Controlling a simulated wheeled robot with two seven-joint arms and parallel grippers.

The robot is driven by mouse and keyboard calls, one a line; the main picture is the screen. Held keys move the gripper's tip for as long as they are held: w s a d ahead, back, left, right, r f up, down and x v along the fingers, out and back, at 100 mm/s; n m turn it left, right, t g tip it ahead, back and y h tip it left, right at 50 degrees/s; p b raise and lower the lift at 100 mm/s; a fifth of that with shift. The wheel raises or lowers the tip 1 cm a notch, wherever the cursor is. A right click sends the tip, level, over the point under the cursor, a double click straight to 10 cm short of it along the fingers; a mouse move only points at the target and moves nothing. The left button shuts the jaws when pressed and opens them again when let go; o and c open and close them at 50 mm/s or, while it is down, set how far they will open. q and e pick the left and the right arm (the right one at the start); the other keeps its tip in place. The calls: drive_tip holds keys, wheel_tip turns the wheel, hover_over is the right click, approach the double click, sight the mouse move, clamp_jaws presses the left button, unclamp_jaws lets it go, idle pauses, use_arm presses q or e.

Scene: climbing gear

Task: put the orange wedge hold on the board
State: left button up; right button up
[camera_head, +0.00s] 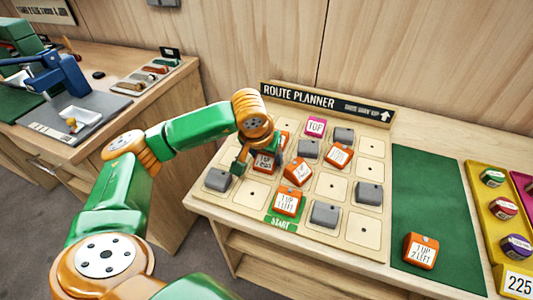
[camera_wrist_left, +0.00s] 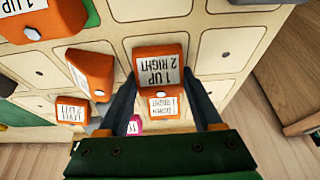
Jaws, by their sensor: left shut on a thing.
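My left gripper (camera_head: 250,160) is over the left part of the route planner board (camera_head: 375,147). In the left wrist view its fingers (camera_wrist_left: 161,78) are closed on the sides of an orange wedge hold (camera_wrist_left: 160,50) labelled "1 UP 2 RIGHT". The held hold also shows in the head view (camera_head: 265,162), close to the board; I cannot tell whether it touches. Another orange hold (camera_wrist_left: 161,104) lies just beyond it. More orange holds sit on the board, including one at the START cell (camera_head: 287,202). One orange hold (camera_head: 421,251) lies on the green mat (camera_head: 425,190). My right gripper is out of view.
Grey holds (camera_head: 369,193) and a pink TOP hold (camera_head: 316,126) occupy other board cells. A yellow tray (camera_head: 480,188) with round pieces stands at the right. Several cells and most of the green mat are bare. A side desk (camera_head: 130,100) stands at the left.

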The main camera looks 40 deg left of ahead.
use_arm(q)
drive_tip(key=shift+f, duration=0.15)
drive_tip(key=o, duration=1.4)
drive_tip(key=shift+r, duration=0.3)
drive_tip(key=v, duration=1.2)
drive_tip(key=shift+f, duration=0.1)
